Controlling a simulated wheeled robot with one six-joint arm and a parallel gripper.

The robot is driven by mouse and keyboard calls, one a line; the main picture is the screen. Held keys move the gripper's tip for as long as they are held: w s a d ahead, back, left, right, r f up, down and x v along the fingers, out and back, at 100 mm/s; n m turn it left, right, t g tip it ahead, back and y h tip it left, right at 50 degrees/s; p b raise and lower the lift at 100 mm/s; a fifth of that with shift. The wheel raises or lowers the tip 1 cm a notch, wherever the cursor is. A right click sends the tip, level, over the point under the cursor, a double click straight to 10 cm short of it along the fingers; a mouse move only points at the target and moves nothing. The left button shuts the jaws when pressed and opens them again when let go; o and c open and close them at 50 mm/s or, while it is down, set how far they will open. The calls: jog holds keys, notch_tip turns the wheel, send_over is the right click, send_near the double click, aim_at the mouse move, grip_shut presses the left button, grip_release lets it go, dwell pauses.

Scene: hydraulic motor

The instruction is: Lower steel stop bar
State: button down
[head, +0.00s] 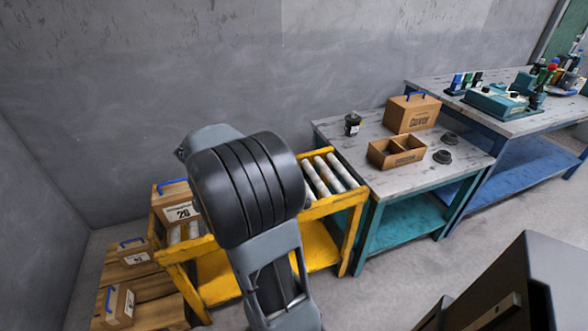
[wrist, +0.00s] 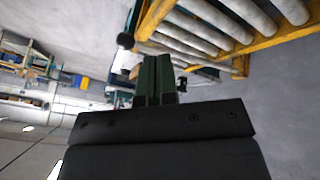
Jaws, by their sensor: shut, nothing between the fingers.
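My gripper (wrist: 156,78) shows in the wrist view as two dark green fingers side by side, shut with nothing between them. Past it is the yellow roller conveyor (wrist: 153,18). A round black knob (wrist: 125,41) shows just beyond and left of the fingertips, apart from them in the picture. I cannot tell whether it belongs to the steel stop bar. In the head view my arm covers the middle of the conveyor (head: 345,200), and the gripper is hidden. I cannot make out the stop bar clearly in either view.
A box marked 28 (head: 180,210) sits on the conveyor's left end. More boxes stand on a wooden pallet (head: 150,310) at the lower left. A teal workbench (head: 345,135) with boxes adjoins the conveyor at right. A dark cabinet (head: 545,255) stands at lower right. Floor in front is clear.

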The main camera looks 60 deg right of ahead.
jog(key=s+d+r+m+g+h+p, duration=0.1)
jog(key=s+d+r+m+g+p, duration=0.15)
jog(key=d+m, duration=0.6)
jog(key=s+d+f+n, duration=0.1)
jog(key=s+d+f, duration=0.3)
jog(key=f, duration=0.5)
jog(key=shift+d+f, duration=0.35)
jog(key=shift+d, duration=0.85)
jog(key=shift+g, duration=0.25)
jog(key=shift+f, duration=0.1)
